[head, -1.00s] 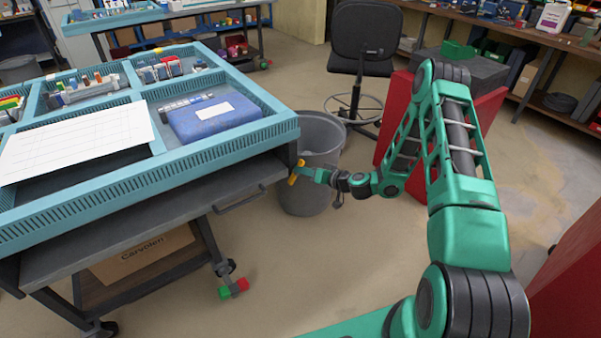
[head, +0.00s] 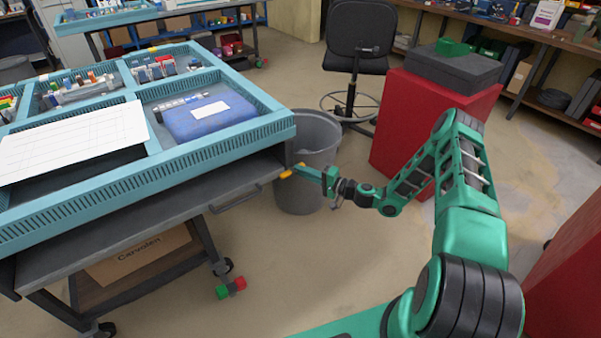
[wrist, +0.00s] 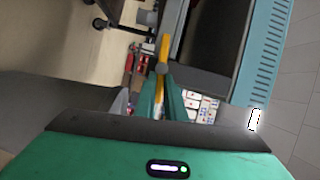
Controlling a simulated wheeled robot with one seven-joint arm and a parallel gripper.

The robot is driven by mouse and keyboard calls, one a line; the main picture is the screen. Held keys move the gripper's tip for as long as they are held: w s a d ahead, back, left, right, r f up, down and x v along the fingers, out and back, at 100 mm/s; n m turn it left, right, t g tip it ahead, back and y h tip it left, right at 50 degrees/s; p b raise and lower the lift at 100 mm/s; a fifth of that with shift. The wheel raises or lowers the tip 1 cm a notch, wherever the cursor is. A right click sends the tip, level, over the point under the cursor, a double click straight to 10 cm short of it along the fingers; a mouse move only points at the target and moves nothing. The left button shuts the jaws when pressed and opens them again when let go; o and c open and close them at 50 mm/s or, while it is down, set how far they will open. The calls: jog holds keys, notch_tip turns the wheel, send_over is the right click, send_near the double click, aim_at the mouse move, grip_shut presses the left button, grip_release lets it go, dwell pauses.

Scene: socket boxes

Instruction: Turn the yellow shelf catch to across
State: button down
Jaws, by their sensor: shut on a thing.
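The yellow shelf catch (head: 287,174) is a small bar at the near right corner of the cart's grey shelf. In the head view it lies nearly level, sloping slightly up to the right. In the wrist view the catch (wrist: 165,46) runs up the picture from a round grey pivot. My gripper (head: 316,172) reaches it from the right. In the wrist view my gripper (wrist: 162,84) has its green fingers shut on the catch's near end. The fingers hide part of that end.
The cart (head: 150,212) carries a blue tray (head: 240,141) with a blue case (head: 200,117). A grey bin (head: 300,198) stands behind my gripper. A red cabinet (head: 400,125) and a black chair (head: 357,40) stand farther back. Open floor lies in front.

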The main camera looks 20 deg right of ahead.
jog(key=shift+s+d+f+m, duration=0.1)
jog(key=shift+d+f+m, duration=0.05)
jog(key=shift+f+m, duration=0.3)
jog(key=shift+m, duration=0.25)
jog(key=c, duration=1.8)
grip_release()
jog(key=shift+r, duration=0.1)
jog(key=v, duration=1)
jog(key=shift+s+d+f, duration=0.2)
jog(key=shift+d+f, duration=0.05)
